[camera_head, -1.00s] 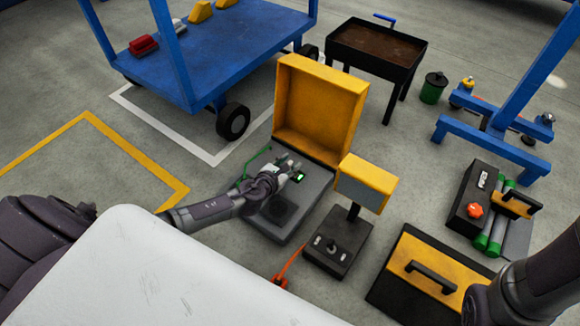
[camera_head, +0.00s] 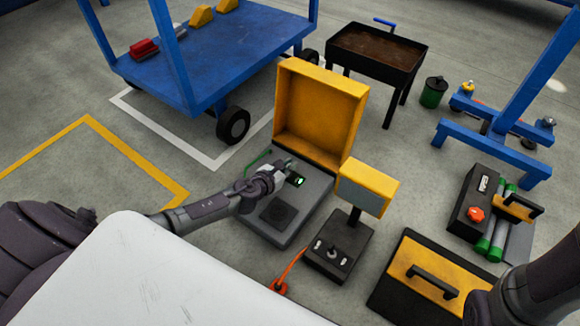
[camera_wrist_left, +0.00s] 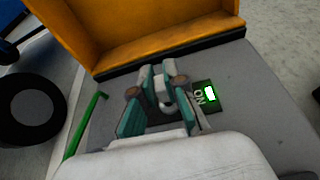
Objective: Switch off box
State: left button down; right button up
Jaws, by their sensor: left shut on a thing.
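The box (camera_head: 309,209) is grey, stands on the floor and has its yellow lid (camera_head: 319,112) raised open. A green-lit indicator (camera_head: 296,181) shows on its panel. In the left wrist view the lit indicator (camera_wrist_left: 209,94) is marked "ON". My left gripper (camera_head: 281,168) is over the panel, just left of the indicator. In the left wrist view its teal-padded fingers (camera_wrist_left: 160,82) are close together around a small pale switch part (camera_wrist_left: 166,106), which they mostly hide. My right gripper is out of view; only part of that arm shows at lower right.
A green handle (camera_wrist_left: 86,126) runs along the box's left side. A yellow-topped control stand (camera_head: 366,187) is close on the right. A black and yellow case (camera_head: 424,275) lies farther right. A blue cart (camera_head: 220,60) stands behind on the left.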

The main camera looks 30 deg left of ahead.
pick_arm(q)
jog(key=shift+a+f+n+h+b, duration=0.2)
jog(key=shift+a+n+h+b, duration=0.4)
jog(key=shift+n, duration=0.2)
jog(key=shift+w+r+n, duration=0.1)
jog(key=shift+r+n, duration=0.05)
jog(key=shift+n, duration=0.15)
jog(key=c, duration=1.2)
grip_release()
